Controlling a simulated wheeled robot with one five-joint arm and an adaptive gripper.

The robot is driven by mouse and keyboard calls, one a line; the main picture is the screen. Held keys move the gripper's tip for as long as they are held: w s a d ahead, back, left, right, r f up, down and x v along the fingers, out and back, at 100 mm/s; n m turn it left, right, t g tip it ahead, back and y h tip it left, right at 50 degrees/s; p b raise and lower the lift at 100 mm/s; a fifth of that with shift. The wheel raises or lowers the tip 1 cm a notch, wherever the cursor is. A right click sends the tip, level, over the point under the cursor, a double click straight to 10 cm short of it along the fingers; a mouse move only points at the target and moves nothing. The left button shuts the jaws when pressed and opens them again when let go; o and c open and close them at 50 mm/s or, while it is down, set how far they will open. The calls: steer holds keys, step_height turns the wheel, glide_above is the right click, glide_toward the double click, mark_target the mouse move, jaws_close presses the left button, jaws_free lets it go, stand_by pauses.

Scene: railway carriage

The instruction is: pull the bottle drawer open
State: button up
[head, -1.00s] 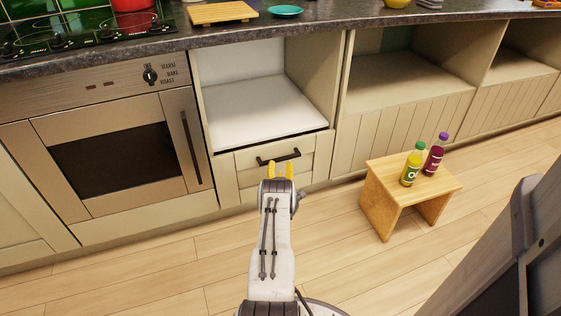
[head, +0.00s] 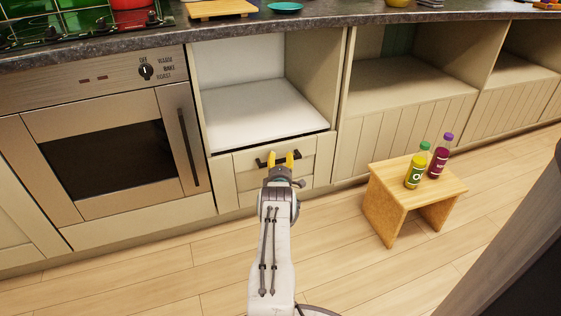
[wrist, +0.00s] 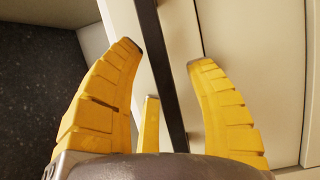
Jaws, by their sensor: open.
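The bottle drawer (head: 246,178) is a cream panelled front below an open white compartment, and it looks shut. Its dark bar handle (head: 264,162) runs across the upper part of the front. My gripper (head: 281,159) is open at the handle, with yellow fingers on its right part. In the wrist view the handle (wrist: 160,70) passes between the spread yellow fingers (wrist: 165,58); I cannot tell whether they touch it. Two bottles stand on a small wooden stool to the right: a yellow one with a green cap (head: 416,172) and a dark red one with a purple cap (head: 439,160).
The wooden stool (head: 385,182) stands on the floor right of the drawer. An oven (head: 100,110) with a vertical handle is on the left. The dark countertop (head: 330,14) runs above. A grey object (head: 510,235) fills the lower right. Floor before the cabinets is otherwise clear.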

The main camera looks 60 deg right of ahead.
steer(key=shift+o, duration=0.3)
jaws_close()
stand_by(0.3)
